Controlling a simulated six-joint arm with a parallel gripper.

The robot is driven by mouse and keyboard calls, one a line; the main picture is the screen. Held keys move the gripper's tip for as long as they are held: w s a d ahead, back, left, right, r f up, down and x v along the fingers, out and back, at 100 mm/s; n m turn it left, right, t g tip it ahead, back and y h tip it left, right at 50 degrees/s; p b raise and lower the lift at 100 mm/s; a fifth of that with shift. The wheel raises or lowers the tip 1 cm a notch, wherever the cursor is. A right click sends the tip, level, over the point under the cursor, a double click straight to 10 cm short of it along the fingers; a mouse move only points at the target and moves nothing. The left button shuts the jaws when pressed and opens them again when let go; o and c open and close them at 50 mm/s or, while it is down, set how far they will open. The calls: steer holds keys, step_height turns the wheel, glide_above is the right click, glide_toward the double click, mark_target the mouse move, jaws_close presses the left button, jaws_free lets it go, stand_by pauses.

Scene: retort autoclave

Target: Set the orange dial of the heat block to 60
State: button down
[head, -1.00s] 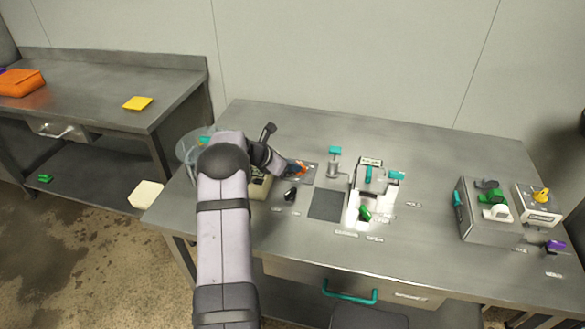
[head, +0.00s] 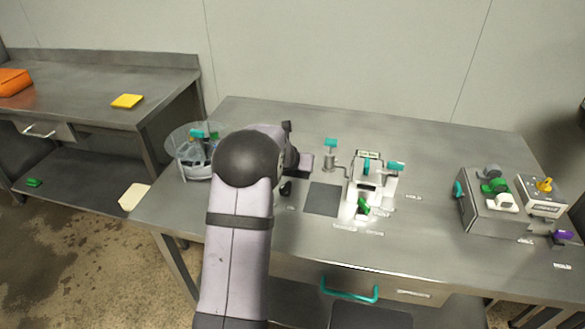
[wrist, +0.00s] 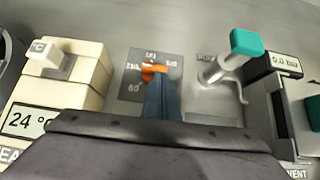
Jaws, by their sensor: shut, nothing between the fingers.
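The orange dial (wrist: 150,68) sits on a grey plate (wrist: 137,110) with printed marks around it; I can read 60 at the lower left, and the other marks are blurred. My gripper (wrist: 158,80) is shut, its blue-grey fingertips at the near side of the dial and overlapping it in the wrist view. I cannot tell whether they touch it. The cream heat block (wrist: 88,85) stands to the left, with a display (wrist: 30,121) reading 24 °C and a white knob (wrist: 45,55) marked C. In the head view my arm hides the dial and block.
A teal-topped valve (wrist: 246,42) and a gauge box (wrist: 283,66) reading 0.0 bar stand to the right of the plate. In the head view a clear round vessel (head: 186,168) is left of my arm, and a grey box (head: 487,215) with green and white parts is far right.

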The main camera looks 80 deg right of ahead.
steer(key=n+t, duration=0.1)
steer(key=s+n+t, duration=0.1)
steer(key=shift+s+d+n+p, duration=0.15)
steer(key=shift+d+n+p, duration=0.15)
steer(key=shift+n, duration=0.1)
steer(key=shift+s+d+p, duration=0.55)
steer(key=shift+d+p, duration=0.05)
steer(key=shift+p, duration=0.05)
steer(key=shift+d, duration=0.1)
steer(key=shift+w, duration=0.1)
stand_by(0.4)
steer(key=shift+w+d+r+p, duration=0.2)
steer(key=shift+w+r+p, duration=0.15)
steer(key=shift+w+p, duration=0.25)
steer(key=shift+w, duration=0.1)
steer(key=shift+s+r, duration=0.35)
steer(key=s+a+r+p, duration=0.1)
steer(key=s+a+r, duration=0.4)
steer(key=s, duration=0.1)
steer(key=shift+a+r, duration=0.2)
